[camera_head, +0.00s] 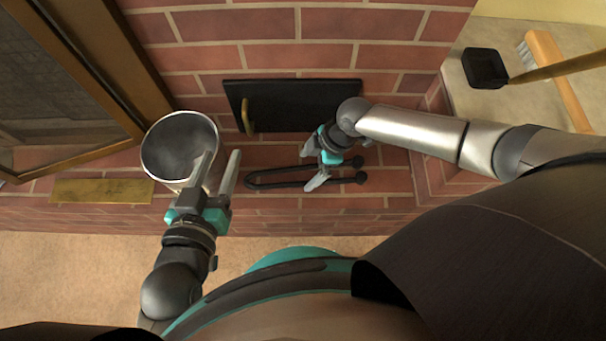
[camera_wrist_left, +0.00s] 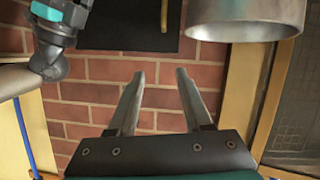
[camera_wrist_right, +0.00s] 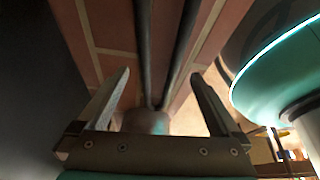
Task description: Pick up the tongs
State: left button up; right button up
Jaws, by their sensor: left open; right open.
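The black tongs (camera_head: 275,185) lie on the brick ledge, with their two arms running side by side. My right gripper (camera_head: 308,168) is over the tongs, open, with one light finger seen near the lower arm. In the right wrist view, the two dark arms of the tongs (camera_wrist_right: 145,50) run between the open fingers (camera_wrist_right: 161,73). I cannot tell whether the fingers touch them. My left gripper (camera_head: 222,160) is open and empty, beside a metal bucket (camera_head: 180,140). In the left wrist view, bare brick shows between its fingers (camera_wrist_left: 160,74).
The bucket also shows in the left wrist view (camera_wrist_left: 245,22). A black panel (camera_head: 310,100) with a brass handle is in the brick wall behind. A framed screen (camera_head: 50,90) stands at left. A black shovel (camera_head: 484,68) and a brush (camera_head: 560,80) lie on the ledge at right.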

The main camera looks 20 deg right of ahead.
jog(key=shift+b+x, duration=0.4)
jog(key=shift+x, duration=0.35)
pick_arm(q)
jog(key=shift+s+d+r+t+h, duration=0.25)
jog(key=shift+d+r+t, duration=0.15)
jog(key=shift+t, duration=0.25)
jog(key=shift+s+d+r+t+h, duration=0.15)
jog(key=shift+d+r+t+h, duration=0.15)
jog(key=shift+r+t, duration=0.25)
pick_arm(e)
jog(key=shift+a+f, duration=0.15)
jog(key=shift+f, duration=0.15)
pick_arm(q)
jog(key=shift+f, duration=0.1)
pick_arm(e)
jog(key=shift+c, duration=0.4)
grip_shut()
pick_arm(q)
jog(key=shift+w+f, duration=0.1)
pick_arm(e)
jog(key=shift+r, duration=0.15)
